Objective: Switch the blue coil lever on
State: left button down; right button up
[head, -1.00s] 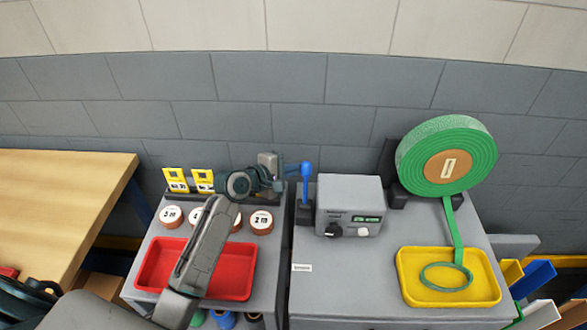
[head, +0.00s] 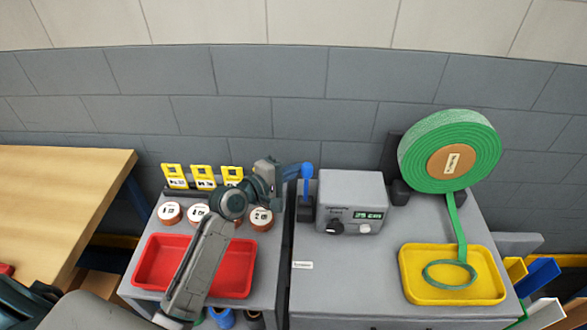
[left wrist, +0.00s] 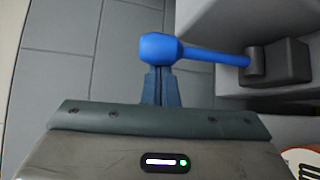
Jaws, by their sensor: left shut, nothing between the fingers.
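The blue coil lever (head: 306,179) stands upright on a dark base (head: 305,211) at the left of the grey control box. In the left wrist view the lever's blue shaft and knob (left wrist: 161,48) cross in front of my fingertips. My left gripper (head: 293,172) is shut with nothing held, and its tips are at the knob's left side in the head view. In the left wrist view the shut fingers (left wrist: 161,85) meet the knob or come very close; I cannot tell if they touch. My right gripper is not in view.
The grey control box (head: 350,188) has a green display and knobs. A green coil (head: 420,150) hangs its strip into a yellow tray (head: 404,285). A red tray (head: 150,262), several labelled rolls and yellow cards (head: 174,175) are on the left cabinet. A wooden table (head: 60,190) is farther left.

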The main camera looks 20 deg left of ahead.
aim_at(306, 179)
pick_arm(q)
jog(key=shift+m+t, duration=0.5)
jog(key=s, duration=0.1)
jog(key=s+d+b, duration=0.1)
jog(key=s, duration=0.1)
jog(key=s+b, duration=0.1)
jog(key=shift+s+d+f, duration=0.15)
jog(key=shift+f, duration=0.2)
jog(key=shift+s+f+h+b, duration=0.2)
jog(key=shift+h+b, duration=0.1)
jog(key=shift+b, duration=0.2)
jog(key=shift+s+d, duration=0.1)
jog(key=shift+s, duration=0.05)
jog(key=shift+s+d+m+t+b, duration=0.1)
jog(key=shift+s+m+t+b, duration=0.25)
jog(key=shift+b, duration=0.3)
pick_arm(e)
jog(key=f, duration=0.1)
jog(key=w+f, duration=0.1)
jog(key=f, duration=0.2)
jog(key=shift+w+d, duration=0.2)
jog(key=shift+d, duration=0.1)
pick_arm(q)
jog(key=shift+r, duration=0.1)
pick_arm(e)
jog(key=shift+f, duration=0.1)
pick_arm(q)
jog(key=shift+w, duration=0.1)
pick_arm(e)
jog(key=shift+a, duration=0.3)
